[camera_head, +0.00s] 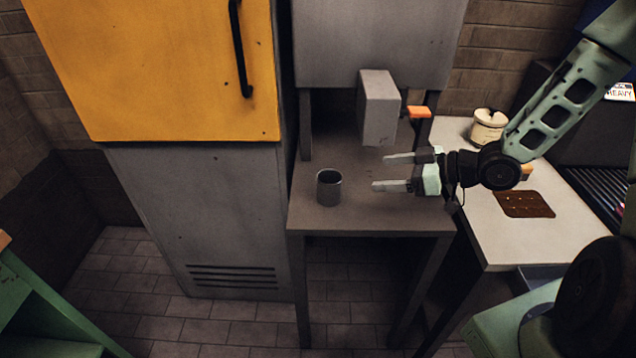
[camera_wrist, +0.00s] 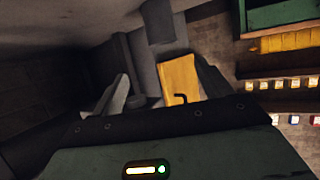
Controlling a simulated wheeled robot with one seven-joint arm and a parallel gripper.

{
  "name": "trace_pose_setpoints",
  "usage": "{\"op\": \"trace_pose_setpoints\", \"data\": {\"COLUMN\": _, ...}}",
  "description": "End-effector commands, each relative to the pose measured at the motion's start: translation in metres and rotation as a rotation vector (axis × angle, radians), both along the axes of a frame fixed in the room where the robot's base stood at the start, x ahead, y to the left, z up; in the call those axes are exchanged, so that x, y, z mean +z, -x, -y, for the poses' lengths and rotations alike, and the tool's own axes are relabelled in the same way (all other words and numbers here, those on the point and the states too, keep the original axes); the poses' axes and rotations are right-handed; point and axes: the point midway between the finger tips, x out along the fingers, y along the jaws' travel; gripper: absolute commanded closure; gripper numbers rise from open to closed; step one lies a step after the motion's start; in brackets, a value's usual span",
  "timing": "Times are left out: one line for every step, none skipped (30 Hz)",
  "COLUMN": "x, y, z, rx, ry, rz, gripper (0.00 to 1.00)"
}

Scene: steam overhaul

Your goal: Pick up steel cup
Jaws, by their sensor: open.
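A small steel cup (camera_head: 329,188) stands upright on the grey metal table (camera_head: 370,215), near its front left edge, with its opening facing up. My gripper (camera_head: 380,173) reaches in from the right with its two pale fingers parallel and apart. The fingers point left toward the cup, with a clear gap between fingertips and cup, and nothing is between them. In the wrist view the spread fingers (camera_wrist: 162,85) show too; I cannot make out the cup there for certain.
A tall cabinet with a yellow door (camera_head: 160,70) stands left of the table. A grey box with an orange tab (camera_head: 378,105) hangs above the table's back. A white side table (camera_head: 480,225) at right holds a cream pot (camera_head: 488,128) and a brown board (camera_head: 524,204).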

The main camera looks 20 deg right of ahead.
Motion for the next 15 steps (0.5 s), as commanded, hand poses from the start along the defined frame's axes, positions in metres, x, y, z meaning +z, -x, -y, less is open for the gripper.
{"op": "trace_pose_setpoints", "data": {"x": -0.003, "y": -0.004, "z": -0.006, "rx": 0.004, "ry": -0.003, "rz": 0.0, "gripper": 0.22}}
{"op": "trace_pose_setpoints", "data": {"x": -0.005, "y": -0.006, "z": -0.009, "rx": 0.004, "ry": -0.003, "rz": 0.0, "gripper": 0.22}}
{"op": "trace_pose_setpoints", "data": {"x": -0.008, "y": -0.011, "z": -0.015, "rx": 0.006, "ry": -0.003, "rz": 0.0, "gripper": 0.22}}
{"op": "trace_pose_setpoints", "data": {"x": -0.01, "y": -0.014, "z": -0.02, "rx": 0.005, "ry": -0.004, "rz": -0.001, "gripper": 0.22}}
{"op": "trace_pose_setpoints", "data": {"x": -0.013, "y": -0.018, "z": -0.024, "rx": 0.006, "ry": -0.003, "rz": 0.0, "gripper": 0.22}}
{"op": "trace_pose_setpoints", "data": {"x": -0.016, "y": -0.023, "z": -0.03, "rx": 0.006, "ry": -0.002, "rz": -0.001, "gripper": 0.22}}
{"op": "trace_pose_setpoints", "data": {"x": -0.019, "y": -0.027, "z": -0.035, "rx": 0.005, "ry": -0.002, "rz": -0.002, "gripper": 0.22}}
{"op": "trace_pose_setpoints", "data": {"x": -0.021, "y": -0.031, "z": -0.04, "rx": 0.006, "ry": -0.002, "rz": -0.002, "gripper": 0.22}}
{"op": "trace_pose_setpoints", "data": {"x": -0.024, "y": -0.036, "z": -0.045, "rx": 0.006, "ry": -0.001, "rz": -0.001, "gripper": 0.22}}
{"op": "trace_pose_setpoints", "data": {"x": -0.026, "y": -0.04, "z": -0.05, "rx": 0.005, "ry": -0.002, "rz": -0.002, "gripper": 0.22}}
{"op": "trace_pose_setpoints", "data": {"x": -0.029, "y": -0.043, "z": -0.054, "rx": 0.006, "ry": -0.001, "rz": -0.002, "gripper": 0.22}}
{"op": "trace_pose_setpoints", "data": {"x": -0.031, "y": -0.049, "z": -0.059, "rx": 0.005, "ry": -0.001, "rz": -0.001, "gripper": 0.22}}
{"op": "trace_pose_setpoints", "data": {"x": -0.034, "y": -0.051, "z": -0.063, "rx": 0.004, "ry": -0.001, "rz": -0.003, "gripper": 0.22}}
{"op": "trace_pose_setpoints", "data": {"x": -0.036, "y": -0.055, "z": -0.067, "rx": 0.003, "ry": -0.001, "rz": -0.003, "gripper": 0.22}}
{"op": "trace_pose_setpoints", "data": {"x": -0.038, "y": -0.059, "z": -0.071, "rx": 0.004, "ry": 0.0, "rz": -0.001, "gripper": 0.22}}
